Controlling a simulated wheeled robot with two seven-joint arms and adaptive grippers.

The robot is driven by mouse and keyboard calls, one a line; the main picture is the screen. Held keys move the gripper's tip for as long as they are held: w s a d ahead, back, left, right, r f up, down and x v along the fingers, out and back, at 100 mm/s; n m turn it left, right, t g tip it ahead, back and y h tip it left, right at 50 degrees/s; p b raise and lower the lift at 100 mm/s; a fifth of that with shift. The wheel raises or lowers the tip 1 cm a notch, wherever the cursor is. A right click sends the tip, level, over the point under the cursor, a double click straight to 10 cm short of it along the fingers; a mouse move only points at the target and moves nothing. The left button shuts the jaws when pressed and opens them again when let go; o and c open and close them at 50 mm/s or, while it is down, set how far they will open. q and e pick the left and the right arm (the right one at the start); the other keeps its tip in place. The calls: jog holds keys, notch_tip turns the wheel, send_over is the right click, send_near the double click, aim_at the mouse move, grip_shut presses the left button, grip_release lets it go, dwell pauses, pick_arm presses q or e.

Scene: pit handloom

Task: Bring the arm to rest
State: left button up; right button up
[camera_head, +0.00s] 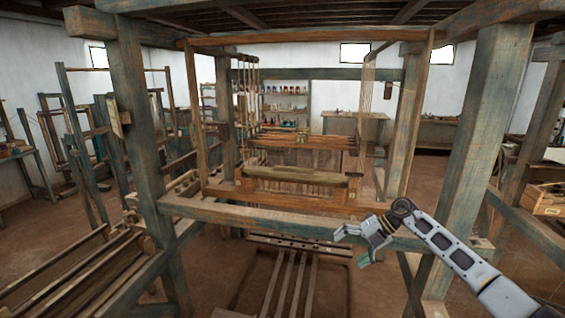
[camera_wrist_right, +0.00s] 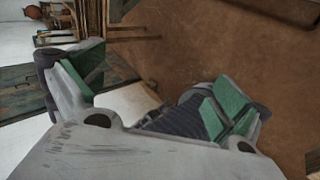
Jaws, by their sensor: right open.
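My right arm (camera_head: 455,255) comes in from the lower right in the head view. Its gripper (camera_head: 350,247) is open and empty, in front of the loom's front beam (camera_head: 270,220) and above the treadles. In the right wrist view the gripper's green-padded fingers (camera_wrist_right: 155,92) stand wide apart with nothing between them. Brown floor and part of a pale surface show beyond them. My left gripper does not show in either view.
The wooden loom (camera_head: 300,160) fills the middle, with thick posts at left (camera_head: 140,150) and right (camera_head: 475,140). Long treadles (camera_head: 290,285) lie low in the pit. A wooden crate (camera_head: 545,198) stands at the right edge.

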jog(key=a+f+m+t+y, duration=0.2)
jog(key=f+m+t, duration=0.25)
jog(key=f, duration=0.55)
jog(key=a+f+m+t+y, duration=0.2)
jog(key=a+f+m+t, duration=0.15)
jog(key=f+m, duration=0.45)
jog(key=s+d+f+m+t+h, duration=0.1)
jog(key=s+d+f+m+h, duration=0.25)
jog(key=f, duration=0.55)
jog(key=s+d+f+m+t+h, duration=0.1)
jog(key=s+d+f+m+h, duration=0.15)
jog(key=s+f, duration=0.45)
jog(key=s+d+f+m+t+h, duration=0.1)
jog(key=s+d+f+m+h, duration=0.2)
jog(key=f, duration=0.8)
jog(key=s+d+f+m+g+h, duration=0.2)
jog(key=s+f+m, duration=0.2)
jog(key=s+f, duration=0.65)
jog(key=s+f+m+g+h, duration=0.1)
jog(key=s+f+g, duration=0.3)
jog(key=s, duration=1.5)
jog(key=s+a+f+m+g+h, duration=0.1)
jog(key=s+f+m+g, duration=0.3)
jog(key=s, duration=1.5)
notch_tip(320, 180, down, 4)
jog(key=shift+s+f+g, duration=0.1)
jog(key=shift+s+g, duration=0.05)
jog(key=shift+g, duration=0.15)
jog(key=shift+a, duration=0.1)
